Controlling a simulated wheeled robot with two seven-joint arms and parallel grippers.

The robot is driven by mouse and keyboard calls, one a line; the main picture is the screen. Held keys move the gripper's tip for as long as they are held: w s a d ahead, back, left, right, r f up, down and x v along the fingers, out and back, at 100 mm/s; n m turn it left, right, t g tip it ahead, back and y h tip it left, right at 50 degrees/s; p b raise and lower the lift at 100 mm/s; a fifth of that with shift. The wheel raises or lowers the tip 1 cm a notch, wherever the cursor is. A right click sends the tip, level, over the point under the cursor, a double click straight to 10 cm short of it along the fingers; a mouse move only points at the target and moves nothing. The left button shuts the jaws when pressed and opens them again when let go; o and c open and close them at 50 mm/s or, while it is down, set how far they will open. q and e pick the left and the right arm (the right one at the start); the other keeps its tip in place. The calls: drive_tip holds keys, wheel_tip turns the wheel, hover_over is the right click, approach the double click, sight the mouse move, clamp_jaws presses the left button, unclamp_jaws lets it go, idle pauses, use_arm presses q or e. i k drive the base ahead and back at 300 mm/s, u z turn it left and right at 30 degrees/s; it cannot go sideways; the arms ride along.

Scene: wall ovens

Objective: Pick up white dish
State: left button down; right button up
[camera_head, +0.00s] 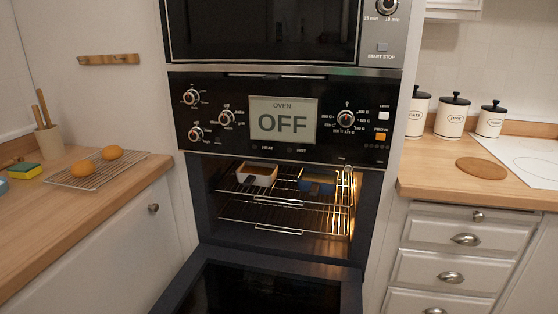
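The white dish (257,180) is a small rectangular dish with brownish contents. It sits on the upper wire rack inside the open oven, toward the left. A blue dish (317,186) sits to its right on the same rack, with a gap between them. Neither of my grippers shows in the head view.
The oven door (262,289) is folded down in front of the cavity. The upper rack (284,198) and a lower rack (270,219) look partly pulled out. The left counter (85,205) holds a cooling rack with two buns. The right counter (440,172) has canisters and a round wooden board (482,168).

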sight(255, 177)
drive_tip(key=u, duration=0.65)
drive_tip(key=k, duration=0.25)
drive_tip(key=z, duration=1.6)
drive_tip(key=i, duration=0.9)
drive_tip(key=u, duration=0.1)
